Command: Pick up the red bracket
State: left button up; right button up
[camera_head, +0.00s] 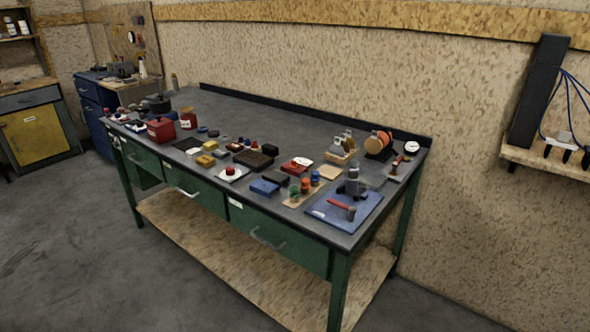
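I cannot tell for sure which item is the red bracket. A flat red piece (294,165) with a whitish part beside it lies near the middle right of the workbench top. Other red things are a boxy red container (160,129) and a red jar (187,119) at the left end. A small red knob-like piece (230,170) sits on a white plate near the front edge. Neither of my grippers is in view.
The green workbench (300,237) has a dark top, crowded along the front. A blue tray (328,216) with a red-handled tool is at the right. The back left of the top is clear. Open grey floor (90,240) lies in front. A wall shelf (545,160) is at right.

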aim_at(286, 168)
jog(key=i+j+z, duration=0.25)
jog(key=i, duration=0.15)
jog(key=i+j+z, duration=0.25)
jog(key=i+j, duration=0.05)
jog(key=i, duration=0.1)
